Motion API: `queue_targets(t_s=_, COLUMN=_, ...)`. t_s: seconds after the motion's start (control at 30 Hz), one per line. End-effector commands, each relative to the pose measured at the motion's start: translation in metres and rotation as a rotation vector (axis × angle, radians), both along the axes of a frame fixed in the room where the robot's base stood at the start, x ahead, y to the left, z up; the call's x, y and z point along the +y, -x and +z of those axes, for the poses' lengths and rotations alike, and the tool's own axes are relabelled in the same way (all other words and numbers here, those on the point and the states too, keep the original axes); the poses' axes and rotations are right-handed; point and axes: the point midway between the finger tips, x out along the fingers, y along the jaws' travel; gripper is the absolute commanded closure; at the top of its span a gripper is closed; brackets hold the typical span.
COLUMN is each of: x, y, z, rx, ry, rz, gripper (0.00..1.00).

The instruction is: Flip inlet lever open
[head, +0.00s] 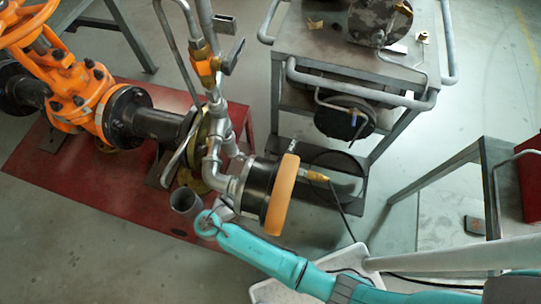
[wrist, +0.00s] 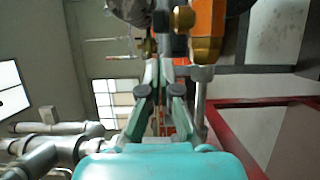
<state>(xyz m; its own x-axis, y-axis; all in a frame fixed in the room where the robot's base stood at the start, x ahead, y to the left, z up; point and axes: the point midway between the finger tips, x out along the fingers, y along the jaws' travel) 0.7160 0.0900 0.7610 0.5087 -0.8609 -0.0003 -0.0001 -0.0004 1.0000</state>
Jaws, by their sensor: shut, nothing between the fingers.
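The orange valve body (head: 205,66) stands upright on the pipework in the head view, with a dark grey lever (head: 234,56) slanting out on its right side. In the wrist view, an orange and brass valve part (wrist: 207,38) is close, up and to the right of the fingers. My gripper (wrist: 159,68) is shut and empty, its green fingers pointing up the picture. I see no contact between the fingertips and the valve part. The lever cannot be made out surely in the wrist view. In the head view my teal arm reaches the pipework, and my gripper cannot be made out.
A large orange gate valve (head: 75,95) stands at left over a red base plate (head: 50,165). A black flange with an orange rim (head: 281,195) is close beside my arm. A grey trolley (head: 335,55) stands behind. A thin grey pipe (head: 172,50) rises left of the valve body.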

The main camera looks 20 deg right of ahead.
Motion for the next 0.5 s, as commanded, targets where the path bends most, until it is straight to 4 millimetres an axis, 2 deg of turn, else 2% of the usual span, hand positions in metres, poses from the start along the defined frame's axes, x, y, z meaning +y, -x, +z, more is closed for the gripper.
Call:
queue_targets(t_s=0.3, x=-0.046, y=-0.026, z=0.000, rx=0.001, ry=0.001, rz=-0.004, gripper=1.00)
queue_targets(t_s=0.5, x=-0.067, y=-0.039, z=0.000, rx=-0.001, ry=0.001, rz=-0.002, gripper=1.00)
